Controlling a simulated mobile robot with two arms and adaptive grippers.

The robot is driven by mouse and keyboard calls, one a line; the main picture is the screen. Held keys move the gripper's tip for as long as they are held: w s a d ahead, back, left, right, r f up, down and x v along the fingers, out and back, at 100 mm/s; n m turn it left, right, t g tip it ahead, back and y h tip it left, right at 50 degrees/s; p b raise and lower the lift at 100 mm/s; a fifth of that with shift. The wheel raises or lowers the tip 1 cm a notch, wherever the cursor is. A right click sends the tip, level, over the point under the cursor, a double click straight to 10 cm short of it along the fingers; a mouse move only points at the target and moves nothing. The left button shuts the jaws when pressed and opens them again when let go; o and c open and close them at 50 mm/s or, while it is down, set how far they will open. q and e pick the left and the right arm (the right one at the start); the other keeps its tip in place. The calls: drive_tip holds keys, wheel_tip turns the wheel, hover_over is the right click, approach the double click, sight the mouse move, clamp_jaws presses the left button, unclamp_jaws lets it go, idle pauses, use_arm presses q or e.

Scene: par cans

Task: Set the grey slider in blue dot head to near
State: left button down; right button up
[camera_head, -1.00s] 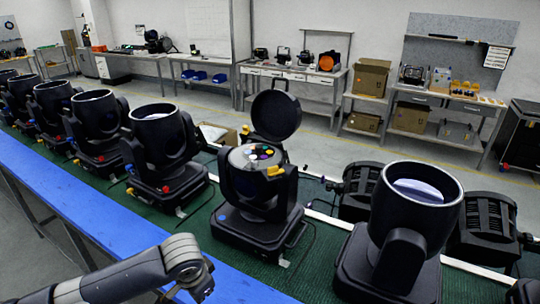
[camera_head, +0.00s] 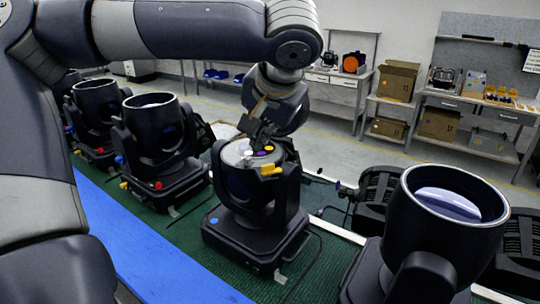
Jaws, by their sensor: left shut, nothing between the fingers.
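The moving head with a blue dot (camera_head: 213,221) on its base stands in the middle of the green mat. Its round top shows coloured discs, and a yellow part (camera_head: 270,170) sits at the top's front right edge. My left gripper (camera_head: 262,138) is shut and empty, pointing down at the back of that top. I cannot tell whether it touches anything there. The gripper and arm hide part of the discs and the place where the lid stood. I cannot make out the grey slider. My right gripper is not in view.
A large black head (camera_head: 440,225) stands close on the right. Another head (camera_head: 158,150) with red and blue knobs stands on the left, with more behind it. A blue strip (camera_head: 150,265) runs along the front. My left arm spans the top left.

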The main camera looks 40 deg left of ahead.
sight(248, 161)
use_arm(q)
drive_tip(key=p+x, duration=0.1)
drive_tip(key=x, duration=0.1)
drive_tip(key=p+x, duration=0.1)
drive_tip(key=x, duration=0.4)
drive_tip(key=shift+w+d+f+p, duration=0.2)
drive_tip(key=shift+w+p, duration=0.15)
drive_tip(key=shift+p, duration=0.05)
drive_tip(key=shift+w+a+f, duration=0.1)
drive_tip(key=shift+a+f, duration=0.15)
drive_tip(key=shift+f, duration=0.2)
